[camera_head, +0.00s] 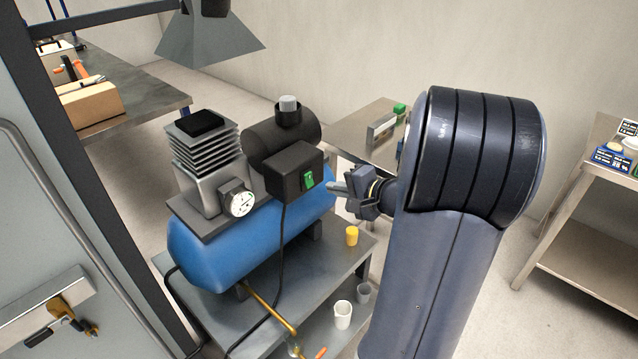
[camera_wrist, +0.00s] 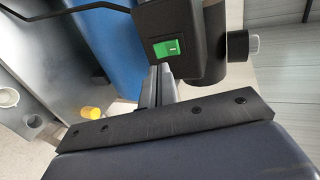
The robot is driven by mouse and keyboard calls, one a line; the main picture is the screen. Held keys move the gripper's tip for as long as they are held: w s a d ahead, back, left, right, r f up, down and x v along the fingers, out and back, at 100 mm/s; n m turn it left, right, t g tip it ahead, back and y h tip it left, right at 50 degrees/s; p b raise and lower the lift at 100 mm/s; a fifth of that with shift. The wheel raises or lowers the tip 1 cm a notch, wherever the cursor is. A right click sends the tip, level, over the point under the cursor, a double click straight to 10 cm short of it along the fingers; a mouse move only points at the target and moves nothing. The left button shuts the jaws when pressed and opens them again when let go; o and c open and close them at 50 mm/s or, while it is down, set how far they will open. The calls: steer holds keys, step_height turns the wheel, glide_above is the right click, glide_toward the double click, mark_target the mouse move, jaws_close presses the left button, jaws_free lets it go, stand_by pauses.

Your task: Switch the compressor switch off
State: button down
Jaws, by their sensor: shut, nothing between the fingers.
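The compressor has a blue tank (camera_head: 230,250) on a metal stand, with a black motor and a black switch box (camera_head: 290,172) on top. The green compressor switch (camera_head: 308,179) is on the box's right-hand face. In the wrist view the green switch (camera_wrist: 169,48) shows a white mark at its right part. My gripper (camera_head: 332,186) is shut and empty, just right of the switch box and slightly below the switch. In the wrist view my gripper (camera_wrist: 160,72) points at the box just below the switch. Whether the fingertips touch the box cannot be told.
A black cable hangs from the box. A pressure gauge (camera_head: 240,203) is left of the box. A steel table (camera_head: 372,112) stands behind, another table (camera_head: 590,180) at right.

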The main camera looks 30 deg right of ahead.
mark_target(310, 184)
steer(key=p+x, duration=0.1)
steer(key=x, duration=0.5)
steer(key=shift+f, duration=0.15)
steer(key=b, duration=0.3)
steer(key=shift+w+f+t+b, duration=0.1)
steer(key=shift+f+t+b, duration=0.2)
steer(key=shift+f, duration=0.05)
steer(key=shift+b, duration=0.55)
steer(key=t+b, duration=0.1)
steer(key=b, duration=0.4)
steer(key=t+y+b, duration=0.1)
steer(key=b, duration=0.5)
steer(key=shift+w+a+f+t, duration=0.15)
steer(key=shift+f+t, duration=0.15)
steer(key=shift+r, duration=0.4)
steer(key=shift+f+b, duration=0.1)
steer(key=shift+b, duration=0.25)
